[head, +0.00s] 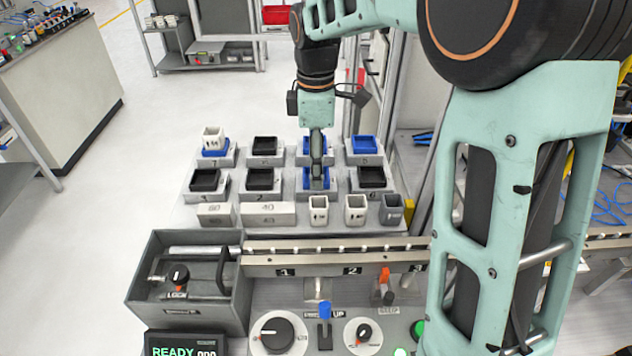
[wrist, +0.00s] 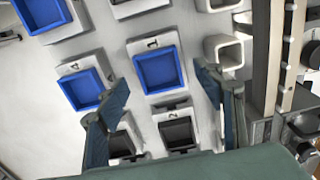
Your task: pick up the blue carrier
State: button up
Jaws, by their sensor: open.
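Several blue carriers, shallow square trays, sit on grey numbered blocks. One blue carrier (head: 317,182) in the front row is partly hidden by my gripper (head: 317,168). Behind it is another, also partly hidden. One blue carrier (head: 364,145) is at the back right, and one (head: 216,152) at the back left has a white cup on it. In the wrist view, an empty blue carrier (wrist: 160,72) appears between the open fingers of my gripper (wrist: 164,82). Another blue carrier (wrist: 82,88) is left of the left finger. I cannot tell whether the fingers touch anything.
Black trays (head: 262,179) sit on neighbouring blocks. White cups (head: 319,208) and a grey cup (head: 391,209) stand in front of the block rows. A metal rail (head: 330,258) and a control panel with knobs (head: 278,334) are nearer. A grey box (head: 185,285) is at the front left.

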notch_tip(320, 180, down, 2)
jog(key=shift+f, duration=0.1)
jog(key=c, duration=1.5)
